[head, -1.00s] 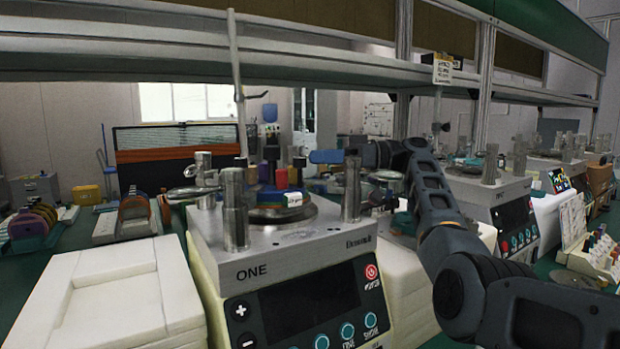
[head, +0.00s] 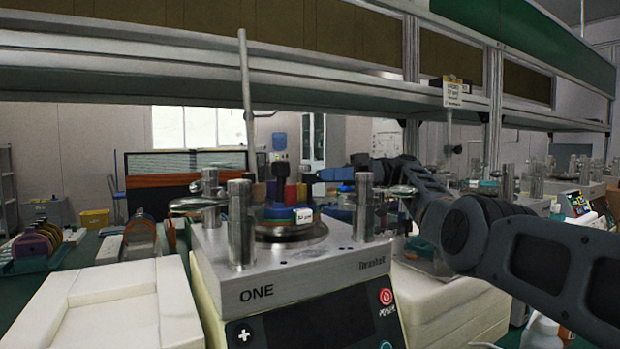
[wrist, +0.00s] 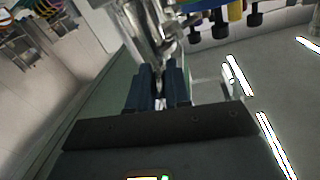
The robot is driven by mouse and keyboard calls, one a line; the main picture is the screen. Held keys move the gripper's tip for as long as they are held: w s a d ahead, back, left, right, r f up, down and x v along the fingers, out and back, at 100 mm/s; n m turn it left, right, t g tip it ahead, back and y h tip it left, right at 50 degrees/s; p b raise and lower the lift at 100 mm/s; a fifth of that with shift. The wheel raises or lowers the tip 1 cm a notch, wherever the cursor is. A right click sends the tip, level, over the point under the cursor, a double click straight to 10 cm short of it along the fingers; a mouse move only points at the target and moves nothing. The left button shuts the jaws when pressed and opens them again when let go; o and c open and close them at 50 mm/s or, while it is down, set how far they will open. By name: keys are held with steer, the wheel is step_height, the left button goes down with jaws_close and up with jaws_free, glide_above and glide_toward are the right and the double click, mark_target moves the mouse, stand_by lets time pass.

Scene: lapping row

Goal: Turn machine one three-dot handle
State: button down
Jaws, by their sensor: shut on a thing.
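Machine one (head: 330,262) is a pale grey unit marked ONE, with a round metal plate (head: 290,232), metal posts and a dark front panel. My gripper (head: 320,175) reaches in from the right behind the machine's top, with its blue fingers pointing left. In the wrist view my gripper (wrist: 160,82) is shut on a shiny metal handle part (wrist: 143,28) that runs up from between the fingers. The three dots cannot be made out, and the grip is too small to see well in the head view.
A white foam tray (head: 115,275) stands left of machine one. A pale block (head: 450,300) stands to its right, under my arm. Coloured bottles stand behind the plate. A tall thin metal rod (head: 245,95) rises behind the machine towards the overhead shelf (head: 150,75).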

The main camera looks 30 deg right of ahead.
stand_by(0.5)
steer(key=c, duration=1.1)
jaws_free()
steer(key=shift+r, duration=0.1)
steer(key=shift+r, duration=0.2)
step_height(320, 180, up, 4)
steer(key=shift+f, duration=0.1)
steer(key=s+d+r, duration=0.2)
steer(key=d, duration=0.1)
steer(key=s+d+r, duration=0.2)
steer(key=s, duration=0.1)
steer(key=s+d+r, duration=0.2)
steer(key=s+d, duration=0.1)
steer(key=shift+d+r+p, duration=0.3)
steer(key=shift+r+p, duration=0.05)
